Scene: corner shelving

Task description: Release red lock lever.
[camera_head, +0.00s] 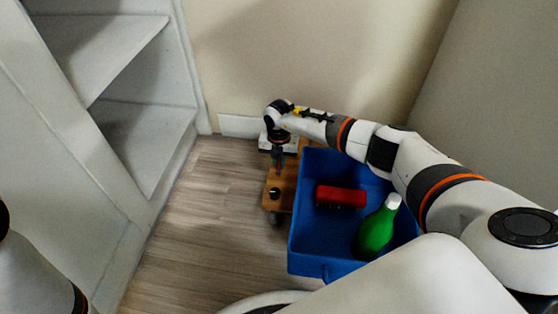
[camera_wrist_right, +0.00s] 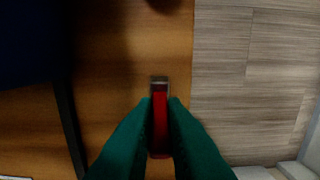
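The red lock lever (camera_wrist_right: 160,118) is a narrow red bar with a grey end, on the wooden board of a low trolley (camera_head: 286,181). In the right wrist view it lies between the two green fingers of my right gripper (camera_wrist_right: 160,104). The fingers press close along both its sides, with no clear gap. In the head view my right gripper (camera_head: 278,158) points down over the trolley's left part, and the lever is mostly hidden there. My left gripper is out of view; only part of my left arm shows at the lower left.
A blue crate (camera_head: 305,240) stands on the trolley, holding a red block (camera_head: 341,197) and a green bottle (camera_head: 376,230). A black round knob (camera_head: 275,193) is on the board. White shelving (camera_head: 125,150) stands left, walls behind and right. The wooden floor (camera_head: 205,215) between is clear.

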